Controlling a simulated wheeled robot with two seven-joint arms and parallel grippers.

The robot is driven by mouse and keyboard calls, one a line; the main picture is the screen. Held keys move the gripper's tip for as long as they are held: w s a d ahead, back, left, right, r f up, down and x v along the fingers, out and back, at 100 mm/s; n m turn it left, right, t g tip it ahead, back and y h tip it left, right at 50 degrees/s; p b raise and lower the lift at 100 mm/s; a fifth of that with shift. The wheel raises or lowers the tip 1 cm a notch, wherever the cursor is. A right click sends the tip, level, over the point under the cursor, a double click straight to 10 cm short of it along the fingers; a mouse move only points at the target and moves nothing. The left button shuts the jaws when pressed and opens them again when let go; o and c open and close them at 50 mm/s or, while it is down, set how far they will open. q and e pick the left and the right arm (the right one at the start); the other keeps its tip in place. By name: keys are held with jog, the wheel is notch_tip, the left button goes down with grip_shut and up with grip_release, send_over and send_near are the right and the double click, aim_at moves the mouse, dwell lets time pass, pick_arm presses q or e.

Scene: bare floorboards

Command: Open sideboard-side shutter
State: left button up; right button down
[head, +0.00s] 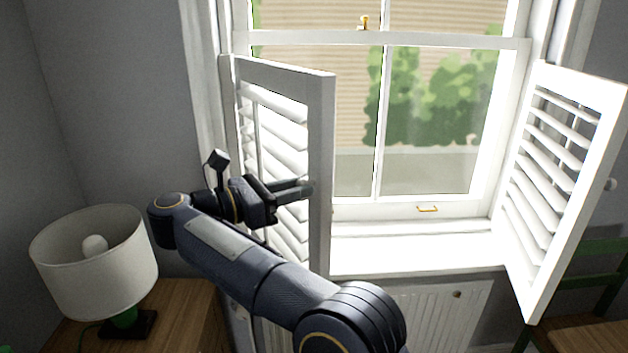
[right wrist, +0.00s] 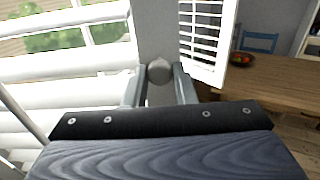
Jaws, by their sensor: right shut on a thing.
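The left white louvred shutter (head: 320,130) stands partly swung out from the window, at the side of the wooden cabinet with the lamp. My right gripper (head: 304,187) is at the free edge of this shutter, about mid-height. In the right wrist view, its two fingers (right wrist: 160,85) are shut on a round pale knob (right wrist: 159,70) on the shutter's stile (right wrist: 165,25). The fingers partly hide the knob's sides. The right shutter (head: 575,190) also stands swung out from the window. My left gripper is not in view.
A lamp with a white shade (head: 95,262) stands on a wooden cabinet top (head: 185,318) at the lower left, near my arm. A green chair (head: 600,246) is at the right. A wooden table (right wrist: 275,90) with a fruit bowl (right wrist: 242,59) shows in the wrist view.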

jog(key=shift+s+a+r+m+g, duration=0.2)
jog(key=shift+s+a+m+g, duration=0.1)
jog(key=shift+a, duration=0.35)
jog(key=c, duration=1.2)
grip_release()
jog(key=shift+f, duration=0.1)
jog(key=v, duration=0.8)
jog(key=shift+p, duration=0.3)
jog(key=shift+f, duration=0.1)
